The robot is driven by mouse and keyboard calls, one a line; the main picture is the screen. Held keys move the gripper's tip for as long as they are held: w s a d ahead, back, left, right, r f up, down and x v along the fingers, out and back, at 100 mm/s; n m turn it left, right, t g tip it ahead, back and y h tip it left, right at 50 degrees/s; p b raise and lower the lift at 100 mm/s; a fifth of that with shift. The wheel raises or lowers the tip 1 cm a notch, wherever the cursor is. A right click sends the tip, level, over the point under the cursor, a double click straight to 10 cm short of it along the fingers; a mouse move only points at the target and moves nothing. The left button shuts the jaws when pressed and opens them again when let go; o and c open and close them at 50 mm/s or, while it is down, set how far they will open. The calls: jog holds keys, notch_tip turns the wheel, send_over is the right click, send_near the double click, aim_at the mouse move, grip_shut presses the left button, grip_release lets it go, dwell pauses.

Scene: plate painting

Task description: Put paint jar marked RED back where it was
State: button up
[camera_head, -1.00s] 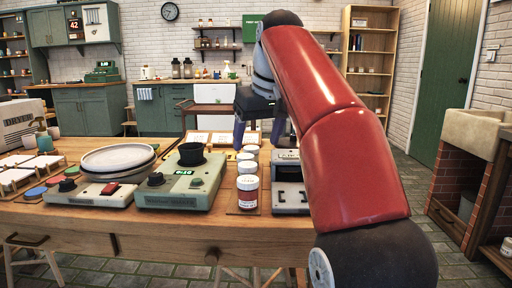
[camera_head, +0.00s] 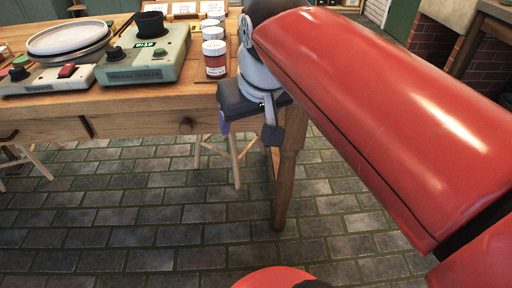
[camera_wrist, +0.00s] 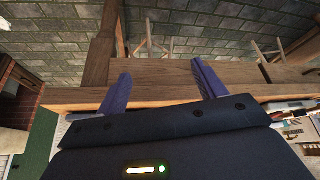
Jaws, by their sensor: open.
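A white-lidded paint jar with a red label (camera_head: 215,68) stands upright on the table near its front edge, at the front of a row of jars. Its label text is too small to read. My gripper (camera_head: 248,132) is in front of the table's right end, low and close to the edge, below and to the right of the jar and apart from it. In the wrist view my gripper (camera_wrist: 160,88) shows two blue fingers spread apart, with only table wood and floor between and beyond them. It holds nothing.
More white-lidded jars (camera_head: 212,33) stand behind in a row. A green-grey device with a black cup (camera_head: 146,62) and a scale with plates (camera_head: 68,40) stand to the left on the wooden table (camera_head: 150,99). A table leg (camera_head: 285,185) and stool legs are beneath. The tiled floor in front is clear.

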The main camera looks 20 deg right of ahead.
jog(key=s+f, duration=0.7)
jog(key=f, duration=0.4)
jog(key=shift+s, duration=0.1)
dwell(0.5)
